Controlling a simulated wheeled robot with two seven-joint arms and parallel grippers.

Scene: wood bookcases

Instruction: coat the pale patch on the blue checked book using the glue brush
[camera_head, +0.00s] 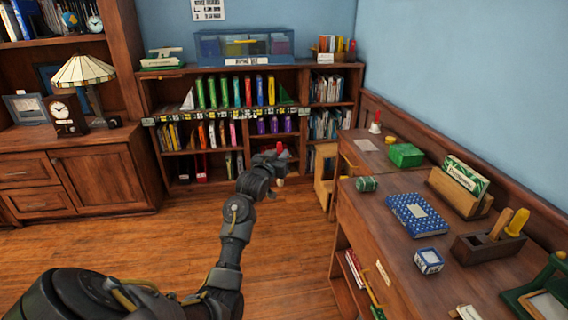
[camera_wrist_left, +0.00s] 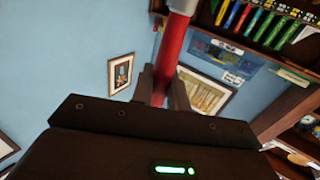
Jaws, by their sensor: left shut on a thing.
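The blue checked book (camera_head: 403,216) lies flat on the right-hand wooden counter in the head view. A pale patch (camera_head: 419,211) shows on its cover. My left gripper (camera_head: 277,164) is raised over the floor, left of the counter and well apart from the book. It is shut on a red-handled tool, which I take to be the glue brush (camera_head: 281,148). In the left wrist view the red handle (camera_wrist_left: 172,55) stands between the two fingers (camera_wrist_left: 160,92), with a grey metal part at the top edge. The brush tip is not clear. My right gripper is not in view.
On the counter (camera_head: 390,265) near the book are a small blue-and-white box (camera_head: 429,261), a wooden caddy with a yellow-handled tool (camera_head: 488,246), a card holder (camera_head: 460,199), a green roll (camera_head: 365,184) and a green box (camera_head: 406,155). A bookcase (camera_head: 215,76) stands behind. The middle floor is clear.

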